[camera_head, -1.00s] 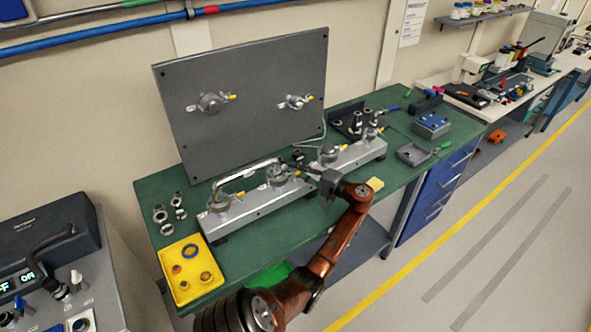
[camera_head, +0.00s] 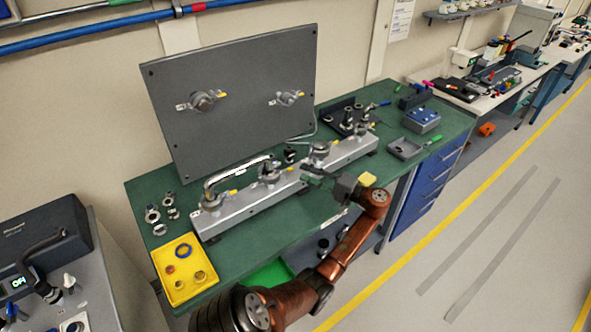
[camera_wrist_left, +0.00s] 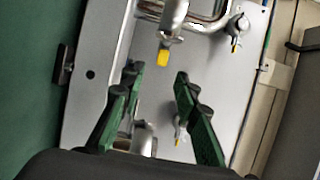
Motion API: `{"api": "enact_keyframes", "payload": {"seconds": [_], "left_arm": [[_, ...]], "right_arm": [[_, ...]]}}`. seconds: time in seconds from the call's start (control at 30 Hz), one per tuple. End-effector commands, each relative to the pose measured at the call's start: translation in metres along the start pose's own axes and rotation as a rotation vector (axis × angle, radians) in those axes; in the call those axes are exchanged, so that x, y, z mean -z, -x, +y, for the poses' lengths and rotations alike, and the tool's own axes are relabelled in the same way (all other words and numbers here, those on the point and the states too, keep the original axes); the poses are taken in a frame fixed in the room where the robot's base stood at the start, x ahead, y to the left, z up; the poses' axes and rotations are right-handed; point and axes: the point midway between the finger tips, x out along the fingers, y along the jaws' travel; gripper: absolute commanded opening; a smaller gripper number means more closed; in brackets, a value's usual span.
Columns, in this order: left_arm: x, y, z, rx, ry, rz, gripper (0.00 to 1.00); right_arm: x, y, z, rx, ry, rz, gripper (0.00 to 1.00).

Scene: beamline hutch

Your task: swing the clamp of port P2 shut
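A grey rail (camera_head: 240,210) on the green table carries several ports with clamps; the port labels cannot be read. A bent metal pipe (camera_head: 232,176) joins the two left ports. The second port from the left (camera_head: 269,173) has a clamp with a yellow tip (camera_head: 287,171). My left gripper (camera_head: 308,170) is at the front of the rail, between the second and third ports. In the left wrist view its green-padded fingers (camera_wrist_left: 156,75) are apart with nothing between them. A yellow-tipped clamp lever (camera_wrist_left: 163,57) lies just beyond the fingertips. My right gripper is not in view.
A grey upright panel (camera_head: 235,130) with two ports stands behind the rail. A yellow tray (camera_head: 172,284) with rings is at the table's left front. A grey tray (camera_head: 405,148) and a blue-topped box (camera_head: 422,120) are at the right. Table in front of the rail is mostly clear.

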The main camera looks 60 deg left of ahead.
Motion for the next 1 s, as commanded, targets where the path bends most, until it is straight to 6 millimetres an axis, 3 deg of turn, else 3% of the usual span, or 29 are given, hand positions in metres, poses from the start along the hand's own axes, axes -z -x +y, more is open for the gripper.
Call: {"api": "enact_keyframes", "payload": {"seconds": [0.23, 0.57, 0.67, 0.83, 1.0], "left_arm": [[0.000, 0.031, 0.000, -0.001, 0.000, 0.000, 0.29], [0.000, 0.035, 0.000, -0.001, 0.000, -0.001, 0.29], [-0.001, 0.035, 0.001, -0.002, 0.011, 0.003, 0.23], [-0.005, 0.043, 0.011, -0.027, 0.193, 0.068, 0.11], [-0.023, 0.059, 0.019, -0.111, 0.592, 0.205, 0.00]], "right_arm": [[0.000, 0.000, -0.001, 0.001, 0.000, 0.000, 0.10], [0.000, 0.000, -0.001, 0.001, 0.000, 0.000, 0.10], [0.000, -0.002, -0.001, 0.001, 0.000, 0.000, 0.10], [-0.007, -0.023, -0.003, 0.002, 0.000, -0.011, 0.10], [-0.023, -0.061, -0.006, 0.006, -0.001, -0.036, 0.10]]}}
